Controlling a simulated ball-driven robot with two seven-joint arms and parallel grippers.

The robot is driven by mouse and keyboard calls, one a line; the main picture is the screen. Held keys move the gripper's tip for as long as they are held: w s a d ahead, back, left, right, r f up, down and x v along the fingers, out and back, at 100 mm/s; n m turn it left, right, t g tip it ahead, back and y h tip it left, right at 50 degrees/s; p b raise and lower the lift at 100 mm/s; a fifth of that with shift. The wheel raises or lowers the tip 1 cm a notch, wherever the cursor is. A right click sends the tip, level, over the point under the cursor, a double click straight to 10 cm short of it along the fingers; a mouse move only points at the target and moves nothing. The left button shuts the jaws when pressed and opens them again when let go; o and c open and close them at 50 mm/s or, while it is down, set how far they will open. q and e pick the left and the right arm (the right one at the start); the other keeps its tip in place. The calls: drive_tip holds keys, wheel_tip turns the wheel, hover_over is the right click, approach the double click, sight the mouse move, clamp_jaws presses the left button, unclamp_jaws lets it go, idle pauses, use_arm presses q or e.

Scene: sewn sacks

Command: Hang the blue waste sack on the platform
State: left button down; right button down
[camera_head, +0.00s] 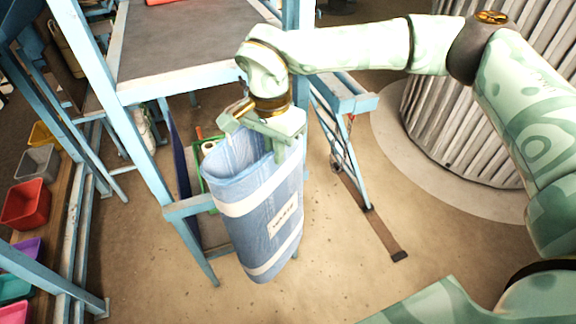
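The blue waste sack (262,235) hangs upright in the middle of the view, with white bands and a white label. Its open top faces up. My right gripper (262,135) is at the sack's upper rim and looks shut on it, though its fingertips are partly hidden. The platform is a light-blue metal frame with a grey top (175,45) just behind the sack. The sack is close beside the platform's lower rail; whether it touches the frame I cannot tell. My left gripper is not in view.
A blue step frame (345,100) with a brown foot bar stands to the right of the sack. A ribbed grey cylinder (470,120) stands at the back right. Colored bins, including a red one (25,204), line the left. The floor at front centre is clear.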

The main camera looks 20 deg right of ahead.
drive_tip(key=m, duration=0.3)
drive_tip(key=shift+s+d+f+m+b, duration=0.1)
drive_tip(key=shift+s+f+m+b, duration=0.2)
drive_tip(key=shift+f+m, duration=0.1)
drive_tip(key=m, duration=0.2)
drive_tip(key=shift+m, duration=0.4)
drive_tip(key=w+b, duration=0.2)
drive_tip(key=w, duration=0.5)
drive_tip(key=shift+f, duration=0.35)
drive_tip(key=shift+w, duration=0.15)
drive_tip(key=shift+w+p, duration=0.3)
drive_tip(key=shift+w, duration=0.45)
